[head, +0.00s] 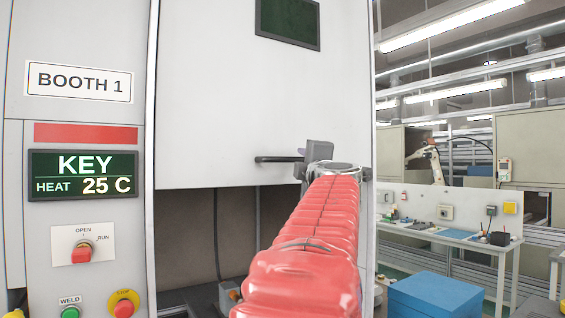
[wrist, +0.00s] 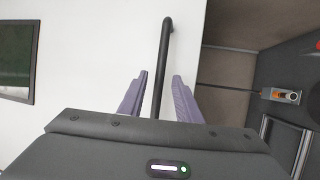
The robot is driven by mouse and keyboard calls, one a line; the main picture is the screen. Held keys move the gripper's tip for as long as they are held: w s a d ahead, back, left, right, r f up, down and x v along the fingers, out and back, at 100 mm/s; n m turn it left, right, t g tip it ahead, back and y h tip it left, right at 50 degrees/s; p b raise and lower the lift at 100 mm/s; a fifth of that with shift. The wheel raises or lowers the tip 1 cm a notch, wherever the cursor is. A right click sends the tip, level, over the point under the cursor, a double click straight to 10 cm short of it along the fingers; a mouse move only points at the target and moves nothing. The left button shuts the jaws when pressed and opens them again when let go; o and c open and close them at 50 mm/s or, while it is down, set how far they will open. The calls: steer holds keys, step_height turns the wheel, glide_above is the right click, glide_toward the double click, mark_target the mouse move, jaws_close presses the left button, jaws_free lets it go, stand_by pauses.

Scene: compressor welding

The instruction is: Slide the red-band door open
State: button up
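The white door (head: 255,100) of Booth 1 has a dark window and a black bar handle (head: 278,159) near its lower edge. A red band (head: 86,133) is on the panel left of the door. A dark opening shows below the door's lower edge. My gripper (head: 318,152) is at the handle's right end, past my red-covered arm, which hides part of the door. In the wrist view, the two purple-grey fingers of my gripper (wrist: 160,76) are apart, with the handle (wrist: 164,60) between them and gaps on both sides.
The left panel carries a KEY, HEAT 25 C display (head: 83,175), a red OPEN/RUN switch (head: 82,252) and weld and stop buttons. A small grey box with an orange button (wrist: 286,96) is inside the booth. A blue box (head: 434,296) and a workbench (head: 455,237) stand right.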

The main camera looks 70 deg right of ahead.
steer(key=v, duration=1)
steer(key=shift+s, duration=0.15)
steer(key=shift+a, duration=0.1)
